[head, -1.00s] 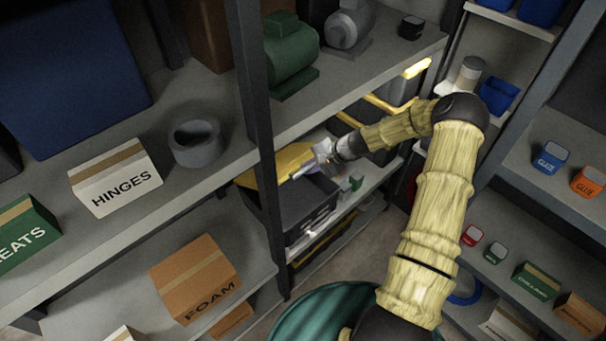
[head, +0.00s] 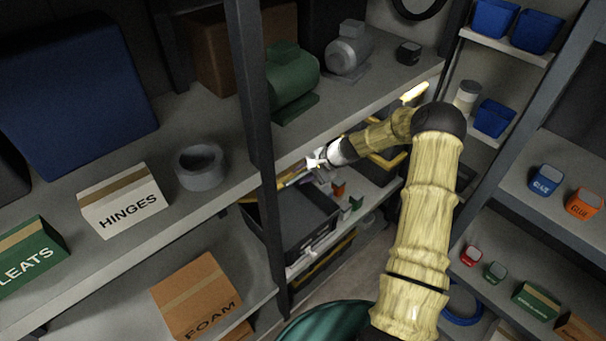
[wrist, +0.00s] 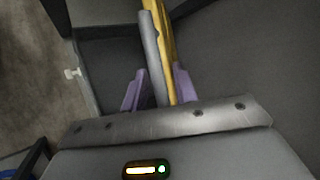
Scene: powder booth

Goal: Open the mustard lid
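The mustard lid (head: 292,199) stands steeply raised at the back of a dark grey bin (head: 318,244) on the lower shelf, partly hidden by the shelf post. In the wrist view the lid (wrist: 164,45) shows nearly edge-on, with a grey strip along its left side. My gripper (head: 308,174) is at the raised lid, just below the upper shelf's edge. In the wrist view its purple fingers (wrist: 158,88) lie on either side of the lid and strip, close against them. The bin's dark inside shows below.
A dark shelf post (head: 257,130) stands left of my gripper, and the upper shelf with a green motor (head: 291,80) is close above. Small orange and green items (head: 341,188) lie right of the bin. Another yellow-edged bin (head: 388,158) stands farther right.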

